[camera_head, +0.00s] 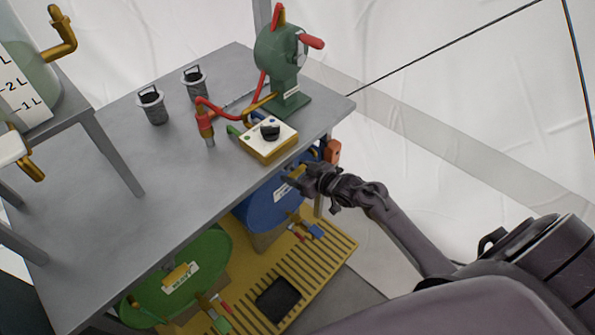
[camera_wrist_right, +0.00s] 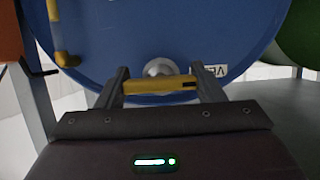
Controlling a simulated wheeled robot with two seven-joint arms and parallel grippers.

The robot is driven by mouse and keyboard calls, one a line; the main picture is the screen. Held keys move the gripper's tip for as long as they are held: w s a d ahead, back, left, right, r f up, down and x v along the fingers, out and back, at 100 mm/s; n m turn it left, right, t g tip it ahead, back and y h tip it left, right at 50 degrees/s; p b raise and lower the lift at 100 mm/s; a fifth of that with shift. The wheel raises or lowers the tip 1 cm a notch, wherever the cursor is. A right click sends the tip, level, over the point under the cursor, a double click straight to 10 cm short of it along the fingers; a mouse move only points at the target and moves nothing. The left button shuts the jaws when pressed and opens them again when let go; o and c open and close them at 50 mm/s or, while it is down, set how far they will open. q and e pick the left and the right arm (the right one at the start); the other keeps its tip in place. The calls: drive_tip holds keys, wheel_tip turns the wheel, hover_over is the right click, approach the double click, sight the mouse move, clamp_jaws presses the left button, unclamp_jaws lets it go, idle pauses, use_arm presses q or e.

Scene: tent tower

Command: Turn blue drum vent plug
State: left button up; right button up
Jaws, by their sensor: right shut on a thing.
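The blue drum (camera_head: 270,212) lies under the grey table, its round end face toward my right arm. In the right wrist view the blue drum (camera_wrist_right: 185,45) fills the upper middle. Its vent plug shows there as a yellow bar handle (camera_wrist_right: 160,86) in front of a silver round boss (camera_wrist_right: 158,67). My right gripper (camera_wrist_right: 162,88) is shut on the yellow bar, with one finger at each end. In the head view my right gripper (camera_head: 300,175) is at the drum's face, just below the table edge, and partly hides the plug. My left gripper is not in view.
The grey table (camera_head: 110,190) overhangs the drums. It holds a green hand pump (camera_head: 283,60), a yellow-sided switch box (camera_head: 268,142) and two mesh baskets (camera_head: 152,105). A green drum (camera_head: 180,285) lies beside the blue one. A yellow slatted pallet (camera_head: 320,260) is below.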

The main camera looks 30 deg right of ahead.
drive_tip(key=o, duration=1)
drive_tip(key=shift+s+d, duration=0.1)
drive_tip(key=shift+s, duration=0.15)
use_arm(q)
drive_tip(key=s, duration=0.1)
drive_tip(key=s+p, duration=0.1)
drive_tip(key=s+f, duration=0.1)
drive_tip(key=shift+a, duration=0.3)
use_arm(e)
drive_tip(key=v, duration=0.7)
drive_tip(key=shift+s+r, duration=0.1)
drive_tip(key=shift+r, duration=0.05)
